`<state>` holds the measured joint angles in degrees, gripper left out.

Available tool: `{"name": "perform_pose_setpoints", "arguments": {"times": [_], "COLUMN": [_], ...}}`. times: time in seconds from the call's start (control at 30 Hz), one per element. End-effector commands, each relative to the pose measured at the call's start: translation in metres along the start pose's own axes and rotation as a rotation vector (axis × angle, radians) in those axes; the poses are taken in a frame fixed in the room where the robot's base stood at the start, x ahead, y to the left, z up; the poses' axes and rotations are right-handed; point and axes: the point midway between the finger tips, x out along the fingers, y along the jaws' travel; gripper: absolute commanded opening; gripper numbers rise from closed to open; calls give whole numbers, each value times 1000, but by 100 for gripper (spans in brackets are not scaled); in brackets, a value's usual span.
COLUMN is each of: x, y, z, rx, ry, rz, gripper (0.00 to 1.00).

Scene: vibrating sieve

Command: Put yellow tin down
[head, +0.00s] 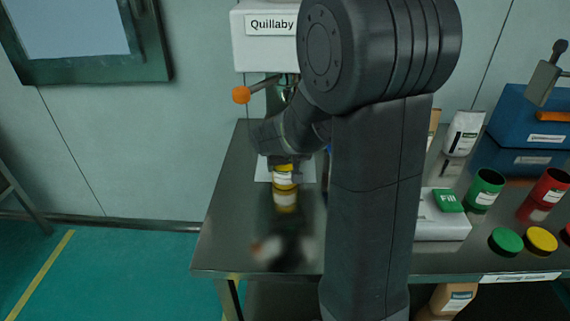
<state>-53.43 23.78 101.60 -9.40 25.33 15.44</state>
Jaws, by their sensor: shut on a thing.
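The yellow tin (284,178), with a pale label, is at the left part of the dark shiny table (235,225). My gripper (282,161) is above it, shut on its upper part, and the dark fingers are hard to make out. The tin looks upright. Its reflection lies just below it in the tabletop, and I cannot tell whether the base touches the table or sits slightly above. My own arm covers the middle of the table.
A white machine labelled Quillaby (262,48) with an orange knob (241,95) stands behind the tin. At right are a green tin (485,188), red tin (546,194), green lid (506,241), yellow lid (541,240) and white bag (463,133). The table's front left is clear.

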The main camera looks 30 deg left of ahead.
Motion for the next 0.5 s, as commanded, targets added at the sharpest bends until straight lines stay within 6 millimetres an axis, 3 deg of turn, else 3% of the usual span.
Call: {"name": "perform_pose_setpoints", "arguments": {"times": [0.23,0.27,0.33,0.5], "x": [4,2,2,2], "y": [0,0,0,0], "z": [2,1,1,1], "rx": [0,0,0,0], "ry": [1,0,0,0], "rz": [0,0,0,0], "gripper": [40,69,83,85]}}
